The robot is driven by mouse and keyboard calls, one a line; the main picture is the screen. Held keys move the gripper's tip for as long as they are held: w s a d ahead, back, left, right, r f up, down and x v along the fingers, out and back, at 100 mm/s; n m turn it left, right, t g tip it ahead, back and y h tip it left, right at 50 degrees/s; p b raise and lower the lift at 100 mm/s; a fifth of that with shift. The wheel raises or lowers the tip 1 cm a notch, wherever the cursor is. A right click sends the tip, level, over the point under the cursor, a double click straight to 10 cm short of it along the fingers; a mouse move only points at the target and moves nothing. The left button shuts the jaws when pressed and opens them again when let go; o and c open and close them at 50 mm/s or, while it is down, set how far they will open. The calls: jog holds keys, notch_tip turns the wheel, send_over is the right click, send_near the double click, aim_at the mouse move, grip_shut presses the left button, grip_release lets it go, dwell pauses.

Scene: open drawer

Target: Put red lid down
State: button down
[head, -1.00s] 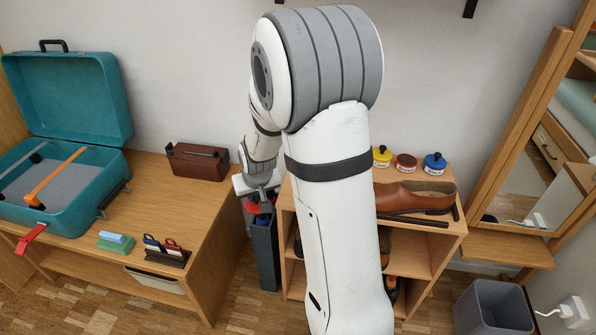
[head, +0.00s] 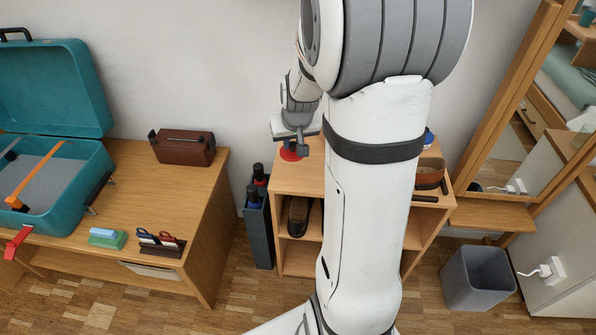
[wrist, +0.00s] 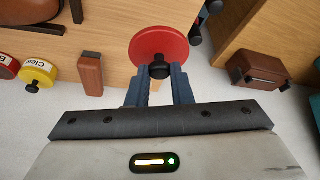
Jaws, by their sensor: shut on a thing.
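The red lid (head: 289,155) is a round disc with a black knob. My gripper (head: 296,147) holds it over the back left part of the wooden shelf's top (head: 297,182). In the wrist view the fingers of my gripper (wrist: 160,72) are shut on the knob of the red lid (wrist: 155,42), with the disc beyond the fingertips. I cannot tell whether the lid touches the shelf top. My arm hides the middle of the shelf top in the head view.
A blue tin (head: 428,138) and a brown shoe (head: 430,173) are at the shelf's right.

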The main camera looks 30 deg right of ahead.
jog(key=shift+s+d+r, duration=0.15)
jog(key=shift+s+d, duration=0.45)
jog(key=shift+d, duration=0.35)
notch_tip(320, 180, down, 5)
jog(key=shift+r+b, duration=0.2)
jog(key=shift+b, duration=0.6)
jog(key=shift+f+b, duration=0.6)
jog(key=shift+f, duration=1.5)
jog(key=shift+f, duration=0.2)
jog(key=c, duration=1.3)
grip_release()
jog(key=shift+r, duration=0.15)
